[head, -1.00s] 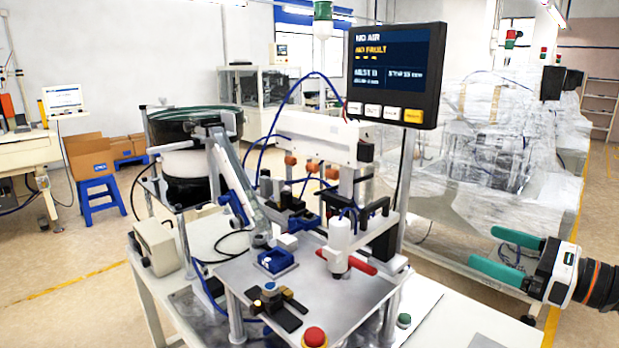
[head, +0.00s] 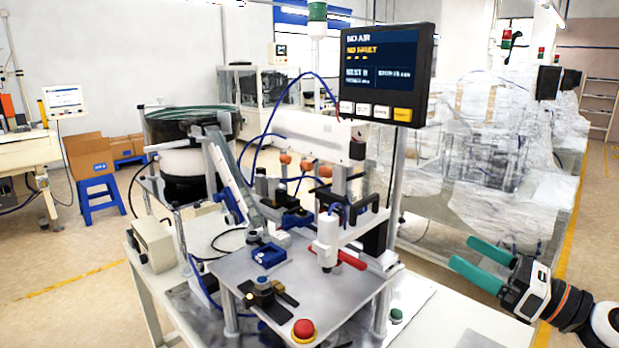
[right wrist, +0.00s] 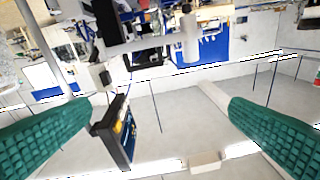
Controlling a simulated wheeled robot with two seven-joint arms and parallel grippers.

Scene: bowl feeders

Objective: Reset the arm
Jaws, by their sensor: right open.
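My right gripper (head: 482,262) is at the right of the head view, in the air to the right of the machine table. Its two green fingers are apart with nothing between them. My left gripper is not in view.
A monitor (head: 383,72) rises above. Plastic-wrapped machines (head: 490,150) stand behind my right gripper.

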